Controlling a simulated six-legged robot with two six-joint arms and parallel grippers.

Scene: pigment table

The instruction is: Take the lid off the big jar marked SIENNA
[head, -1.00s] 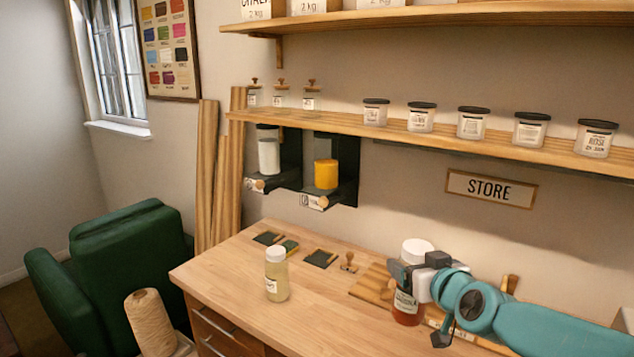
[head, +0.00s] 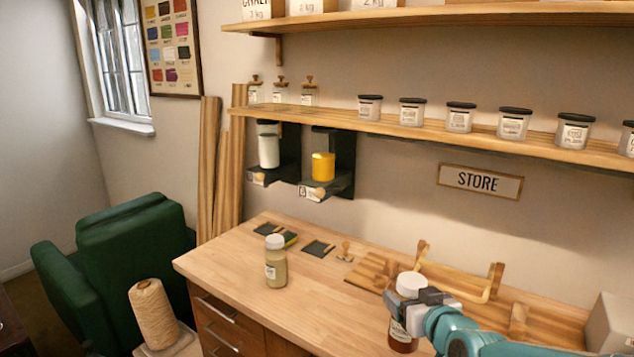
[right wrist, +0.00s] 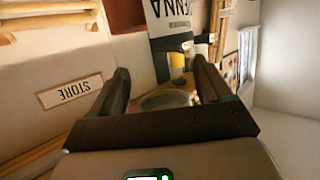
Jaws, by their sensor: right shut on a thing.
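The big jar (head: 402,333) stands at the right of the table with reddish-brown pigment in it and a white lid (head: 409,284) on top. In the right wrist view, turned upside down, a pale label (right wrist: 170,18) shows large letters ending in NNA. My right gripper (head: 428,297) is shut on the jar high up, just under or at the lid's edge; I cannot tell which. Its two fingers also frame the jar in the right wrist view (right wrist: 163,85). Whether the jar's base touches the table is unclear. My left gripper is not in view.
A smaller pale jar (head: 276,265) stands on the table (head: 235,265) at left. Behind the big jar are a wooden board (head: 370,272) and a wooden rack (head: 465,283). A pale box (head: 610,325) is at far right.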

